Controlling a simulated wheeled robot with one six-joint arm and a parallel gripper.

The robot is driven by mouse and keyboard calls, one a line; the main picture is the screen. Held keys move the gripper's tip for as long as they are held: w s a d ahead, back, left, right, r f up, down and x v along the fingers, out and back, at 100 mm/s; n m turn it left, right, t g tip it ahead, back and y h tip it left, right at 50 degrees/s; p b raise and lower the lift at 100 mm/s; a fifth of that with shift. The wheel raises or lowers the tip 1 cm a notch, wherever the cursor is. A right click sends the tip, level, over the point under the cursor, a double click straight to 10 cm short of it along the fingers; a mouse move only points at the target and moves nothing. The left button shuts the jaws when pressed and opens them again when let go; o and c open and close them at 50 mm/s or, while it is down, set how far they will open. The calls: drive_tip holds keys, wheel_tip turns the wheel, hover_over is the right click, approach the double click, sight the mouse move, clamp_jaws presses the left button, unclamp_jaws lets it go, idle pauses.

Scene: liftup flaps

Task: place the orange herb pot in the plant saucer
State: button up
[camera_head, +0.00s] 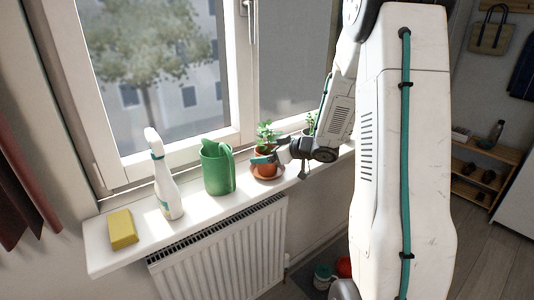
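The orange herb pot (264,170), with a leafy green plant in it, is upright on the white windowsill, right of the green watering can. A terracotta plant saucer (281,177) shows around the pot's base, and the pot appears to be in it. My gripper (272,156) reaches in from the right at the pot's upper part. One teal-tipped finger lies across the front of the pot near its rim. The other finger is largely hidden behind the pot and plant, so I cannot tell whether the fingers press on it.
A green watering can (217,170), a white spray bottle (166,187) and a yellow sponge (123,229) stand left on the sill (105,257). Another potted plant (311,122) is partly hidden behind my arm. The window is behind, a radiator (225,250) below.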

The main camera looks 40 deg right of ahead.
drive_tip(key=shift+s+d+r, duration=0.1)
drive_tip(key=shift+s+r, duration=0.05)
drive_tip(key=shift+r, duration=0.1)
drive_tip(key=v, duration=1.1)
wheel_tip(320, 180, up, 6)
drive_tip(key=w+m+h, duration=0.1)
drive_tip(key=w+h, duration=0.2)
drive_tip(key=h, duration=0.3)
drive_tip(key=s+a+r+m+g+h, duration=0.3)
drive_tip(key=s+a+r+m+h, duration=0.1)
drive_tip(key=s, duration=0.2)
drive_tip(key=s+a+f+g+y, duration=0.3)
drive_tip(key=s+a+g, duration=0.5)
drive_tip(key=s+a, duration=1.1)
drive_tip(key=s+y, duration=0.1)
drive_tip(key=s, duration=0.3)
drive_tip(key=shift+a+y, duration=0.2)
drive_tip(key=shift+y, duration=0.1)
